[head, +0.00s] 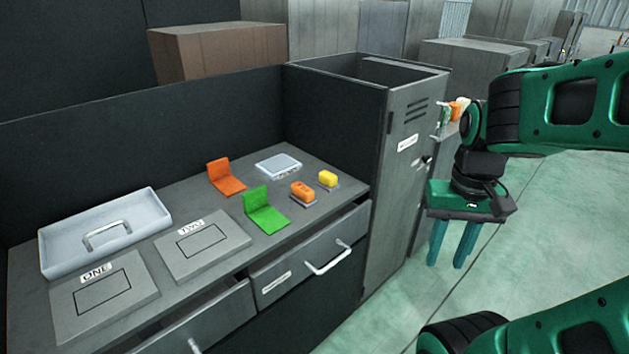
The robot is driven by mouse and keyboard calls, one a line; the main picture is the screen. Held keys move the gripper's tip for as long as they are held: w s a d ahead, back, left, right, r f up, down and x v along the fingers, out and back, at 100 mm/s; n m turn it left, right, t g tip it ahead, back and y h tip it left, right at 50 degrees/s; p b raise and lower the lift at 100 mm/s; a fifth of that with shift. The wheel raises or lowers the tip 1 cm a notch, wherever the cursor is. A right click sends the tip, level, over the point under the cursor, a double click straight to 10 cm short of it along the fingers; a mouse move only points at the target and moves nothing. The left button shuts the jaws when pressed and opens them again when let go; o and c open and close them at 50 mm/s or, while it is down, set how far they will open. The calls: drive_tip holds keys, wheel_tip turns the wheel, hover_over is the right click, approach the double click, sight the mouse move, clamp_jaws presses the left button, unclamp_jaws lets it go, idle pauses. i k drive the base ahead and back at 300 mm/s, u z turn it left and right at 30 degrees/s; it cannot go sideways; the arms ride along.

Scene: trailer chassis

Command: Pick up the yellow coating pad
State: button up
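The yellow coating pad (327,178) appears as a small yellow block on a thin grey base. It sits near the right end of the grey workbench top, close to the locker. My gripper (452,252) points downward over the floor, right of the locker and well apart from the pad. Its teal fingers are spread with a gap between them, and nothing shows in it.
An orange block (302,190) sits just left of the yellow pad. The tall locker (405,165) stands between bench and gripper. Drawer handles (329,262) protrude in front.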

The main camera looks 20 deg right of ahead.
sight(328, 180)
drive_tip(key=i, duration=0.9)
drive_tip(key=z, duration=0.1)
